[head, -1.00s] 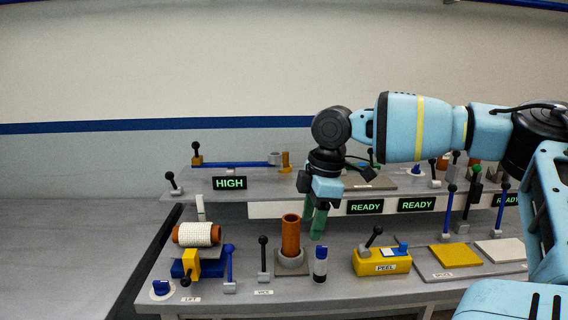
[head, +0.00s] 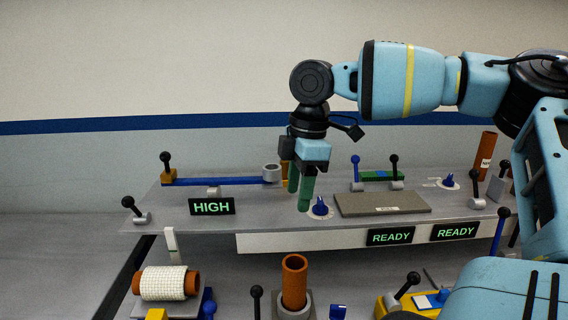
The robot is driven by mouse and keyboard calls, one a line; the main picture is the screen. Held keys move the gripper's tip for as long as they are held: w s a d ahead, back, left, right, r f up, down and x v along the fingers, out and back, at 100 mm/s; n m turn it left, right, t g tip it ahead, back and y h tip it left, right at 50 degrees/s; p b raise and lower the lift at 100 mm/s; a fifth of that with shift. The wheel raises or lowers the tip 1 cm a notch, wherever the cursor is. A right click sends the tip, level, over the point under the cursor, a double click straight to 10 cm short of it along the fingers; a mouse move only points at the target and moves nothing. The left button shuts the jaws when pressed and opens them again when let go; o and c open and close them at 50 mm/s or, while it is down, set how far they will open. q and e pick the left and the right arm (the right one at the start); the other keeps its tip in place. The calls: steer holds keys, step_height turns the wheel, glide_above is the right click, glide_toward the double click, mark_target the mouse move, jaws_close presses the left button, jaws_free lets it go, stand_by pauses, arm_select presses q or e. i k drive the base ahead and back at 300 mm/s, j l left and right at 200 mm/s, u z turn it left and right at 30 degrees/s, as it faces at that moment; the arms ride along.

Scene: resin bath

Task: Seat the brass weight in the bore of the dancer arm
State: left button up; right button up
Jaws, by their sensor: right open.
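The dancer arm (head: 222,181) is a long blue bar on the raised shelf, with a grey ring-shaped bore (head: 271,169) at its right end. An orange-brown brass weight (head: 283,182) stands just right of the bore, mostly hidden behind my right gripper. My right gripper (head: 299,194) points down with green fingers, open, in front of the weight and slightly to its right. I see nothing between the fingers. My left gripper is not in view.
A blue knob (head: 320,207) sits close to the right of the fingers, and a grey plate (head: 383,203) lies further right. The HIGH sign (head: 212,207) stands at the shelf's front left. An orange tube (head: 294,283) stands upright on the lower bench.

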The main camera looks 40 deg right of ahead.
mark_target(271, 179)
steer(key=i+l, duration=0.35)
steer(key=l, duration=0.15)
steer(key=i+l, duration=0.4)
steer(key=l, duration=0.1)
